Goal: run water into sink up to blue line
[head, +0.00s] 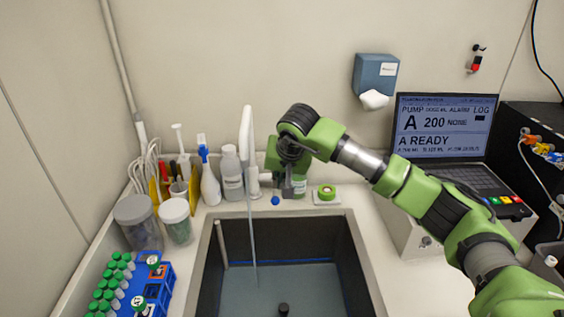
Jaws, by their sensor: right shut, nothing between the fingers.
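The sink (361,262) is a dark basin set in the pale counter. A blue line (300,261) runs along its inner back wall and down the right wall. The white tap (246,150) stands behind the sink, and a thin stream of water (252,235) falls from it into the basin. Blue-grey shows below the line; I cannot tell exactly where the water surface lies. A small blue knob (275,201) is beside the tap base. My right gripper (289,158) is shut and empty, just right of the tap, partly hidden by its own wrist. My left gripper is out of view.
Bottles (232,174) and jars (175,220) stand left of the tap. A blue tube rack (152,282) is at the lower left. A laptop-like pump controller (447,130) stands at right. A black knob (283,309) is in the basin.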

